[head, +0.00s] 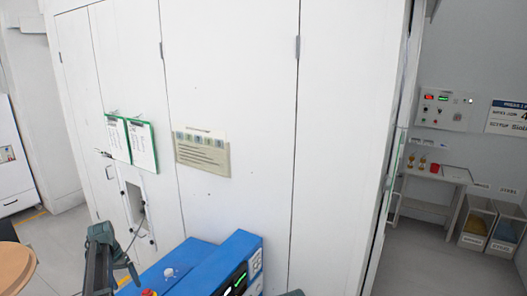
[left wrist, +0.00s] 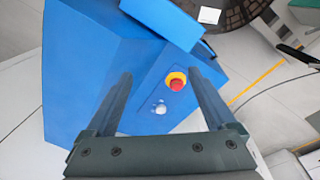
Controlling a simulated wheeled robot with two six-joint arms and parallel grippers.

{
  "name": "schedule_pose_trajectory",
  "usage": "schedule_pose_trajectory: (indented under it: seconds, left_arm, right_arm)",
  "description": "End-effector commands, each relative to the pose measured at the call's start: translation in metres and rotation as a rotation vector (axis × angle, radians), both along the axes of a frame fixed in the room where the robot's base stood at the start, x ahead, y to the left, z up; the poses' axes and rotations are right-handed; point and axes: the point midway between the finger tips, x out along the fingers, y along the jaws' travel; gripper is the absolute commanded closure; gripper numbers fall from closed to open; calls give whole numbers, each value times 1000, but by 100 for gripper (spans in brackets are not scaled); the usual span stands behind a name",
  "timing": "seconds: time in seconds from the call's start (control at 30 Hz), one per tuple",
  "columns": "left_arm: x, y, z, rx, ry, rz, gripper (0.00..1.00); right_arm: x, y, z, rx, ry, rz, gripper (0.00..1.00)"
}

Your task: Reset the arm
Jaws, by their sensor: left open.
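A blue machine (head: 238,250) stands low at the bottom centre of the head view, with lit green and white indicators on its front. A red button on a yellow collar (left wrist: 176,82) and a pale round knob (left wrist: 160,108) sit on its blue face in the left wrist view. My left gripper (head: 108,250) is left of the machine in the head view. In the left wrist view its two fingers (left wrist: 162,78) are apart, with the blue face and button beyond the gap. Nothing is held. My right gripper is not clearly seen; a small dark piece shows at the bottom edge.
White cabinets (head: 235,90) fill the middle, with green-edged clipboards (head: 142,145) and a beige label board (head: 202,153). A round brown tabletop (head: 14,268) is at left. At right are a wall panel (head: 443,108), a small shelf (head: 440,176) and bins (head: 478,222).

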Motion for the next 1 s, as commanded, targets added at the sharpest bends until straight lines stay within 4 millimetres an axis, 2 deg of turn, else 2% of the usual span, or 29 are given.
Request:
schedule_pose_trajectory:
  seconds: [0.17, 0.33, 0.5, 0.6, 0.7, 0.9, 1.0]
  left_arm:
    - [-11, -54, 0, 12, 3, -23, 11]
    - [-30, -121, 0, 28, 6, -51, 11]
    - [-71, -213, -1, 52, 4, -95, 11]
    - [-97, -257, -1, 68, 0, -117, 11]
    - [-123, -292, -1, 79, -4, -136, 11]
    - [-175, -344, 0, 99, -17, -172, 11]
    - [-171, -354, -27, 106, -8, -194, 11]
  right_arm:
    - [0, 0, 0, 0, 0, 0, 50]
    - [0, 0, 0, 0, 0, 0, 50]
    - [0, 0, 0, 0, 0, 0, 50]
    - [0, 0, 0, 0, 0, 0, 50]
    - [0, 0, 0, 0, 0, 0, 50]
    - [0, 0, 0, 0, 0, 0, 50]
    - [0, 0, -26, 0, 0, 2, 50]
